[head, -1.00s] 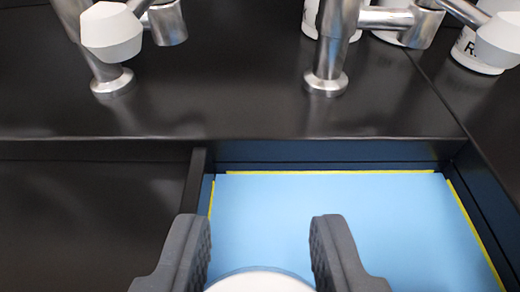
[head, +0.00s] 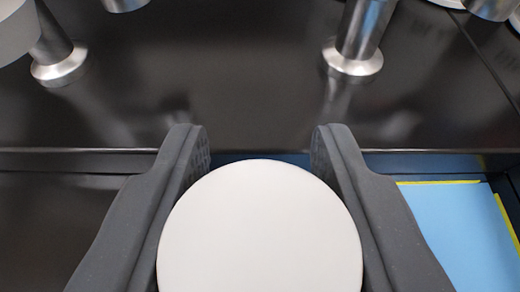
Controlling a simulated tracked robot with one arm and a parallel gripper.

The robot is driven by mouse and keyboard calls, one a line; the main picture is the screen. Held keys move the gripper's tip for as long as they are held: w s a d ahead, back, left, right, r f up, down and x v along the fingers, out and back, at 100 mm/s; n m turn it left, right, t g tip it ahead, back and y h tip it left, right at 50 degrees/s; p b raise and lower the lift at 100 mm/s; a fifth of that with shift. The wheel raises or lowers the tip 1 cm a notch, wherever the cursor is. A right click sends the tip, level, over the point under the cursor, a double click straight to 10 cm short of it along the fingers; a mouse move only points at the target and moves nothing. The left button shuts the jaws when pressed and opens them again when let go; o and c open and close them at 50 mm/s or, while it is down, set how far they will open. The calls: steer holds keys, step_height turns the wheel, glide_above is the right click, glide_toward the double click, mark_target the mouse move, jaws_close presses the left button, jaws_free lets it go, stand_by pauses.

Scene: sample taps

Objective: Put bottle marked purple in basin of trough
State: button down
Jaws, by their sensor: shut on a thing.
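A white round-topped bottle (head: 260,235) is between the fingers of my gripper (head: 258,145). I see it from above, and its top fills the lower middle of the view. My gripper is shut on it. Its sides and any purple mark are hidden. A blue-floored bay edged with yellow strips (head: 452,220) lies to the right, partly covered by my right finger. A dark bay (head: 55,225) lies to the left. I cannot tell which of these is the trough's basin. The bottle covers the boundary between them.
A black ledge (head: 250,85) runs across behind the bays. Two metal tap posts stand on it, one at left (head: 60,62) and one right of centre (head: 354,45). White and metal tap parts show at the top edge.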

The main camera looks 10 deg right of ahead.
steer(key=shift+f, duration=0.15)
steer(key=c, duration=1)
jaws_free()
steer(key=shift+s+r, duration=0.2)
steer(key=shift+s, duration=0.15)
steer(key=shift+s+a+p, duration=0.25)
steer(key=shift+s+p, duration=0.1)
steer(key=p+v, duration=0.1)
steer(key=v, duration=0.9)
steer(key=shift+s+r, duration=0.15)
steer(key=shift+s, duration=0.1)
